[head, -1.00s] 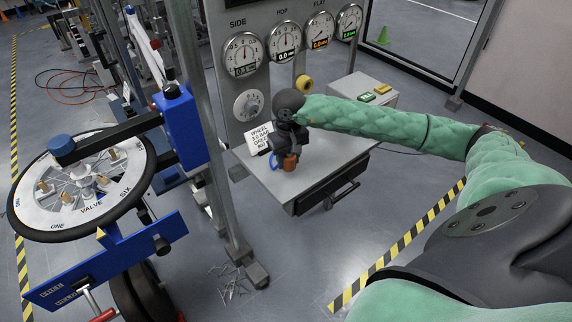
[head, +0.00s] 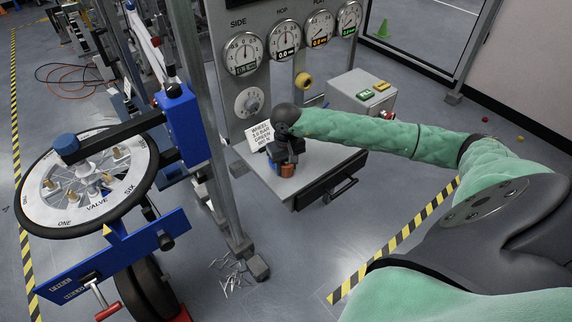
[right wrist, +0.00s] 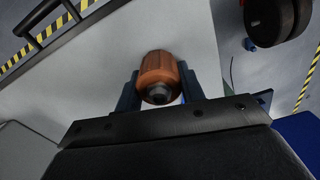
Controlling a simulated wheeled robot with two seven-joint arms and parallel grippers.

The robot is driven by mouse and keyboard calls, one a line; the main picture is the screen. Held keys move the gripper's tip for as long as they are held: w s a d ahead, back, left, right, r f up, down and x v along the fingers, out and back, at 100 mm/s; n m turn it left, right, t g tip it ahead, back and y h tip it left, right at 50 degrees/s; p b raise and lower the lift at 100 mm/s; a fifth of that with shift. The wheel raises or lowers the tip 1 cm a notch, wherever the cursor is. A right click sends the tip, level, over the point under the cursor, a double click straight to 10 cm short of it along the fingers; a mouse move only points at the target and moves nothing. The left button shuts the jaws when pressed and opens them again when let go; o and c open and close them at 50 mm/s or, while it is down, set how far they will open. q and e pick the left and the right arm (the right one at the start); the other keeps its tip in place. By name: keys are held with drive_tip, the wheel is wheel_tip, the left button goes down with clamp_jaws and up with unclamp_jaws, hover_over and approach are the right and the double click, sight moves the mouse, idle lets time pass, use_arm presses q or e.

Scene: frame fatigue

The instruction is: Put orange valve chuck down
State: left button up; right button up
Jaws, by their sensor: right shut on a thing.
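The orange valve chuck (right wrist: 158,76) is between the two blue fingers of my right gripper (right wrist: 160,90) in the right wrist view, with its dark round end facing the camera. In the head view my right gripper (head: 284,166) is low over the grey shelf (head: 318,170) below the gauges, and the orange chuck (head: 287,170) shows small beneath it. The gripper is shut on the chuck. I cannot tell whether the chuck touches the shelf. My left gripper is not in view.
A white sign (head: 260,135) stands on the shelf behind the gripper. A black drawer handle (head: 341,190) juts from the shelf's front. A box with green and yellow buttons (head: 364,94) stands to the right. A wheel (head: 90,182) on a blue stand is at the left.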

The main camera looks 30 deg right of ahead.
sight(286, 161)
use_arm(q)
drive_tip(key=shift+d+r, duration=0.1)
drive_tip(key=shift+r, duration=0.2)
use_arm(e)
drive_tip(key=shift+f, duration=0.15)
drive_tip(key=o, duration=1.1)
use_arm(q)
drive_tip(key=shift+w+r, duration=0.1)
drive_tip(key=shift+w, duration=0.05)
use_arm(e)
drive_tip(key=shift+r, duration=0.35)
drive_tip(key=shift+r+b, duration=0.25)
drive_tip(key=shift+b, duration=0.05)
drive_tip(key=shift+r+b, duration=0.35)
drive_tip(key=shift+r, duration=0.6)
wheel_tip(286, 161, up, 8)
drive_tip(key=b, duration=0.4)
drive_tip(key=shift+r, duration=0.2)
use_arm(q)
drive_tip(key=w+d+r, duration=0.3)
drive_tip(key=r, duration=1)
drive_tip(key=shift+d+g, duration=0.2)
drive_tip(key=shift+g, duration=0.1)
use_arm(e)
drive_tip(key=shift+r, duration=0.45)
